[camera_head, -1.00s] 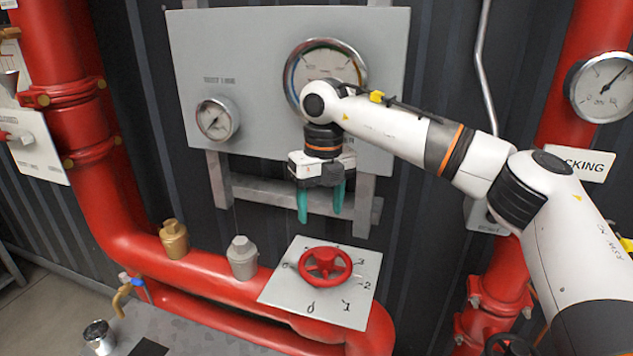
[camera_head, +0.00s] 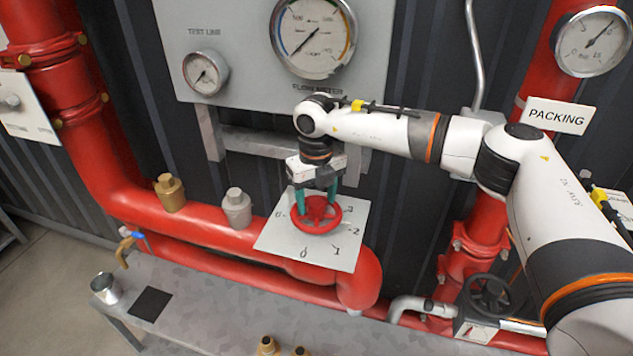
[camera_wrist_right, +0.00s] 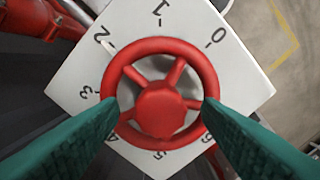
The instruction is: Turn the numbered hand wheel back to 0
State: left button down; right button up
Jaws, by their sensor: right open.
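The red hand wheel (camera_head: 317,214) sits on a tilted white plate (camera_head: 282,238) with numbers around it, and its open spokes show in the right wrist view (camera_wrist_right: 160,108). There 0 and 1 are at the top of the plate, 2 and 3 at the left, and 4, 5, 6 along the bottom. My right gripper (camera_head: 316,197) is open and points down over the wheel. Its teal fingers overlap opposite sides of the rim in the wrist view; contact is unclear. My left gripper is not in view.
The plate stands over a thick red pipe (camera_head: 140,208) with a brass fitting (camera_head: 170,194) and a grey fitting (camera_head: 236,210). Behind is a gauge panel (camera_head: 250,90). Below is a grey bench (camera_head: 220,310) with a metal cup (camera_head: 105,288) and a black pad (camera_head: 150,303).

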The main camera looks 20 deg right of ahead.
jog(key=shift+f, duration=0.1)
jog(key=c, duration=1.2)
jog(key=shift+o, duration=0.2)
jog(key=m+b, duration=0.1)
jog(key=m, duration=0.3)
jog(key=shift+m, duration=0.4)
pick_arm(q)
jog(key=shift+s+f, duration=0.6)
pick_arm(e)
jog(key=m, duration=0.3)
jog(key=shift+m, duration=0.5)
jog(key=m+b, duration=0.1)
jog(key=m, duration=0.3)
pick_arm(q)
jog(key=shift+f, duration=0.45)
pick_arm(e)
jog(key=m, duration=0.3)
